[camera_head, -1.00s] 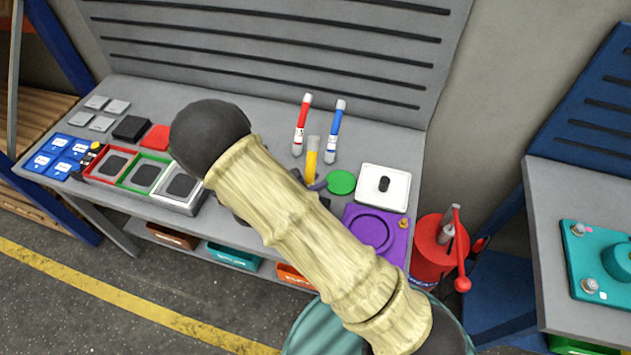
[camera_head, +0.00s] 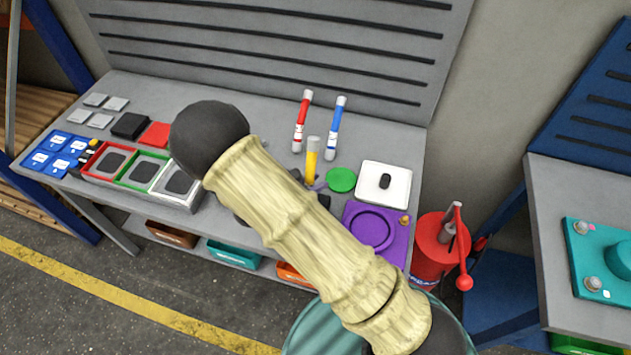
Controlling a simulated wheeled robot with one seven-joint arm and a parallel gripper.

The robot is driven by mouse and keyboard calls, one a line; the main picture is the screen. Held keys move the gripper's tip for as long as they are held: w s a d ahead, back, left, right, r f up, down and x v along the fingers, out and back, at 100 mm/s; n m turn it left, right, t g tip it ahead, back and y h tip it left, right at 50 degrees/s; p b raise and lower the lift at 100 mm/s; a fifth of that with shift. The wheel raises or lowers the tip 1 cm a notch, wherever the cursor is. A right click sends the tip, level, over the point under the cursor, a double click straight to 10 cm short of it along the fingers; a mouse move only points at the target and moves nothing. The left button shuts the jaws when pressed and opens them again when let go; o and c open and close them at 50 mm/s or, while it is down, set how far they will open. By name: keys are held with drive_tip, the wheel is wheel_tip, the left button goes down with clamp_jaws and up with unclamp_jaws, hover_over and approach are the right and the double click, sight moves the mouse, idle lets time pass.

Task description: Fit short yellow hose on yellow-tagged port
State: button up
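A short yellow hose (camera_head: 312,161) with a pale grey top stands upright, slightly tilted, on the grey workbench (camera_head: 250,105). It is shorter than the red hose (camera_head: 301,122) and the blue hose (camera_head: 335,129) behind it. My gripper is mostly hidden behind my own pale arm link. Small dark parts show near the yellow hose's foot, but I cannot tell whether they are its fingers or whether they touch the hose. A teal block (camera_head: 598,262) on the right-hand table carries grey, port-like fittings (camera_head: 580,228). I can make out no yellow tag on them.
A green disc (camera_head: 341,180), a white plate with a black knob (camera_head: 399,184) and a purple fixture (camera_head: 350,222) lie right of the yellow hose. Framed trays (camera_head: 107,163) stand at left. A red canister with a lever (camera_head: 432,262) stands between the tables.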

drive_tip(key=o, duration=0.4)
drive_tip(key=shift+o, duration=0.2)
drive_tip(key=b+v, duration=0.3)
drive_tip(key=v, duration=1.4)
drive_tip(key=shift+s+r+b, duration=0.2)
drive_tip(key=shift+r+b, duration=0.05)
drive_tip(key=shift+b, duration=0.05)
drive_tip(key=s+d+r+m+g+y, duration=0.1)
drive_tip(key=d+m+y, duration=0.4)
drive_tip(key=d+m, duration=0.7)
drive_tip(key=s+d+r+m+g+y, duration=0.2)
drive_tip(key=d+m+g+y, duration=0.3)
drive_tip(key=d+m, duration=0.7)
drive_tip(key=shift+d+r+m+y, duration=0.35)
drive_tip(key=shift+r+m, duration=0.25)
drive_tip(key=shift+m, duration=0.3)
drive_tip(key=shift+s, duration=0.15)
